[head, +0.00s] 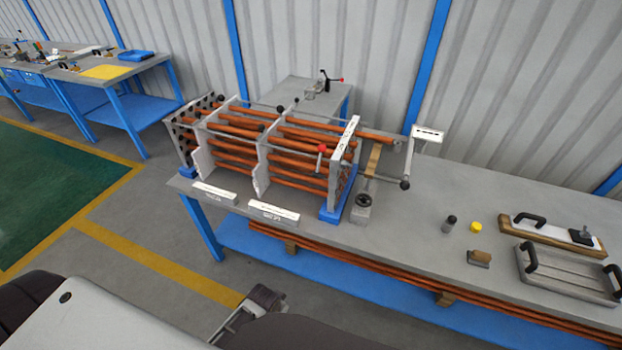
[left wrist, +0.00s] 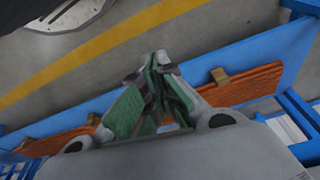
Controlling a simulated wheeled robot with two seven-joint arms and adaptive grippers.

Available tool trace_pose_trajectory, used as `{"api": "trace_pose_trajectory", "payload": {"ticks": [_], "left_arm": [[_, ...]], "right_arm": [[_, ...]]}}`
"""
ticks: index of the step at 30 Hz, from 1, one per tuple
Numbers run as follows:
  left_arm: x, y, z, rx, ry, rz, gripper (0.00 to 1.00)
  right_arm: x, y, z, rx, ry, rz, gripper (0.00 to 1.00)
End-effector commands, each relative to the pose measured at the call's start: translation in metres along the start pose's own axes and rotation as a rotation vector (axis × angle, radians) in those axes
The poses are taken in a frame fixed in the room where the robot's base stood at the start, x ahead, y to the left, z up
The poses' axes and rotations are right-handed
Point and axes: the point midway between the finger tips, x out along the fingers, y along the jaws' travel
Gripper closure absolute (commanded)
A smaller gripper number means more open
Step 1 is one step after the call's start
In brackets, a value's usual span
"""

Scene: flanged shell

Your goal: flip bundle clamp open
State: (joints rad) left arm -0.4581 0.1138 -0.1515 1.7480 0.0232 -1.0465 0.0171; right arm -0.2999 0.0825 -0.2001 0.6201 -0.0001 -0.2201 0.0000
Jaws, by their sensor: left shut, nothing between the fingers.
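A bundle of copper tubes (head: 228,147) lies in a rack of upright pale plates on the grey bench. A lever with a red knob (head: 321,152) stands at the right part of the bundle, and a jointed arm with a black ball (head: 405,184) stands beside the right end plate. I cannot tell which is the bundle clamp or whether it is open. My left gripper (head: 266,296) is low in front of the bench, well apart from the bundle. In the left wrist view its green-padded fingers (left wrist: 160,62) are shut and empty. My right gripper is not in view.
More copper tubes lie on the blue lower shelf (head: 240,236). White labelled blocks (head: 273,213) stand at the bench's front edge. A yellow cap (head: 475,227), a dark cylinder (head: 449,224) and a handled tray (head: 567,274) lie to the right. A small table (head: 296,91) stands behind.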

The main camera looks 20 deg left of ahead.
Motion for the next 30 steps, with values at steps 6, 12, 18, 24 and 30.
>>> {"api": "trace_pose_trajectory", "payload": {"ticks": [6, 12, 18, 24, 30], "left_arm": [[-0.04, -0.002, -0.028, -0.023, 0.028, 0.012, 1.0], [-0.081, -0.002, -0.057, -0.058, 0.06, 0.039, 1.0], [-0.129, 0.0, -0.095, -0.125, 0.105, 0.11, 1.0], [-0.158, 0.005, -0.13, -0.207, 0.133, 0.203, 1.0], [-0.177, 0.006, -0.16, -0.291, 0.144, 0.295, 1.0]], "right_arm": [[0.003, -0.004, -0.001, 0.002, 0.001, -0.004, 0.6], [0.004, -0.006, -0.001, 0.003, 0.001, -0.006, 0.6], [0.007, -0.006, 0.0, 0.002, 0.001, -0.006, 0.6], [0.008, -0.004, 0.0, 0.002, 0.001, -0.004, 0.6], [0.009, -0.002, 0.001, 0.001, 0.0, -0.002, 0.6]]}}
